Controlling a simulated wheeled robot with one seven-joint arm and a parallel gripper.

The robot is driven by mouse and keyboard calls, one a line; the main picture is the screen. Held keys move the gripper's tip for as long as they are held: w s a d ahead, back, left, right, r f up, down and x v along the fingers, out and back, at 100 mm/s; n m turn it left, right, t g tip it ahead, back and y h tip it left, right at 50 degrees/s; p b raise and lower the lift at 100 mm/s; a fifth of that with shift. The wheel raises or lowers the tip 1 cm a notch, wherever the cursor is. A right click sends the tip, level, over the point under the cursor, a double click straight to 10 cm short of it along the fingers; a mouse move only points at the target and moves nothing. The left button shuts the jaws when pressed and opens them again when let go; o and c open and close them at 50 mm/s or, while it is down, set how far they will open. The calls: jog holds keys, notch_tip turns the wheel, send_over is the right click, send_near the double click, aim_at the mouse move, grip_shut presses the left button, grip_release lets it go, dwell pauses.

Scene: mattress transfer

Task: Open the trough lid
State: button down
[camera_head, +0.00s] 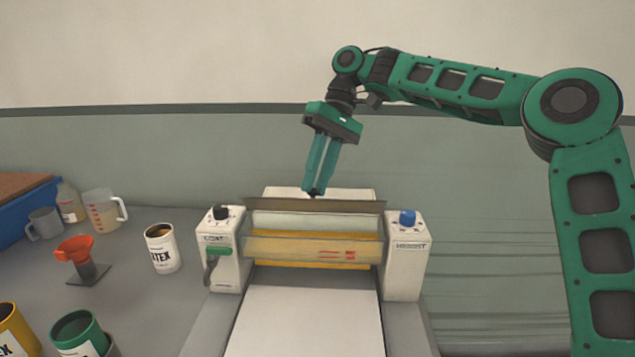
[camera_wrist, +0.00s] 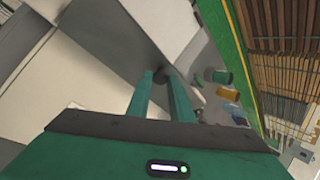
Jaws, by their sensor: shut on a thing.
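The coating machine has a trough between its two white end housings. The trough lid (camera_head: 350,206) shows in the head view as a long grey-brown strip across the top. My gripper (camera_head: 314,190) comes down from above, and its teal fingers are shut at the lid's rear edge, near its middle. In the wrist view my gripper (camera_wrist: 166,76) is shut on a small dark knob between the fingertips, beside the grey lid panel (camera_wrist: 112,38). The fingers partly hide the knob. The lid's exact tilt is hard to tell.
A clear front panel (camera_head: 275,247) with red marks spans the machine above a yellow part. The left housing (camera_head: 222,262) has a green lever; the right housing (camera_head: 405,270) has a blue knob. A latex can (camera_head: 162,252) and an orange funnel (camera_head: 75,250) stand left.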

jog(key=shift+w+d, duration=0.1)
jog(key=shift+w, duration=0.2)
dwell(0.4)
jog(key=c, duration=1.6)
grip_release()
jog(key=shift+o, duration=0.2)
jog(key=s+a+r, duration=0.7)
jog(key=s+r, duration=0.1)
jog(key=r, duration=0.3)
jog(key=shift+s+a, duration=0.35)
jog(key=shift+s, duration=0.05)
